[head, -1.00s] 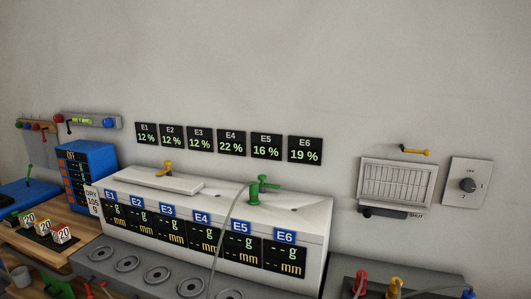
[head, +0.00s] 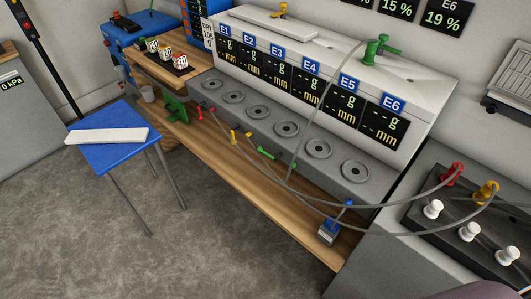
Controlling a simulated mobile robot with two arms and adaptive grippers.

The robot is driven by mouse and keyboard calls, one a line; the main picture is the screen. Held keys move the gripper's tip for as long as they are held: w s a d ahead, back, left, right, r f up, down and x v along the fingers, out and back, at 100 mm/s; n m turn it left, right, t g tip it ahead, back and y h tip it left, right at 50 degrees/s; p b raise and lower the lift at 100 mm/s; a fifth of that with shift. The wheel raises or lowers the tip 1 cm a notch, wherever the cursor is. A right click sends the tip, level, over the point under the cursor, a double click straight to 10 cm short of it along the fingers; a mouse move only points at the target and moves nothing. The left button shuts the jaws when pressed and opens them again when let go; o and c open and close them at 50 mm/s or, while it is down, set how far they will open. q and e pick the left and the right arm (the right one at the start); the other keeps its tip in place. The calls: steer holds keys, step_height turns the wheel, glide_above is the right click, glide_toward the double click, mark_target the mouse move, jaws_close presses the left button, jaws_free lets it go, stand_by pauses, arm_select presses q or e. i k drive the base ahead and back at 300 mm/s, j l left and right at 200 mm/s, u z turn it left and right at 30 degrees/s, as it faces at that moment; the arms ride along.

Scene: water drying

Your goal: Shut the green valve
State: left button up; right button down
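A green lever (head: 268,153) sits on the front of the long wooden bench, below the row of round plates. It lies slanted, near a red lever (head: 207,112) and a yellow lever (head: 246,138). A second green fitting (head: 380,52), like a tap, stands on top of the white panel unit with a grey hose (head: 327,85) running from it. I cannot tell which of these is the green valve. Neither of my grippers shows in the head view.
A blue stool (head: 115,155) with a white bar stands on the clear grey floor at left. Grey hoses loop from a dark box with red (head: 453,172) and yellow (head: 487,192) fittings at right. A blue-handled item (head: 335,225) is by the bench's right end.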

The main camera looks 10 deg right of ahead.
mark_target(260, 148)
steer(key=z, duration=1.5)
steer(key=j+z, duration=0.9)
steer(key=k+j+z, duration=0.1)
steer(key=j+z, duration=0.35)
steer(key=k+j+z, duration=0.15)
steer(key=j+z, duration=0.15)
steer(key=z, duration=0.15)
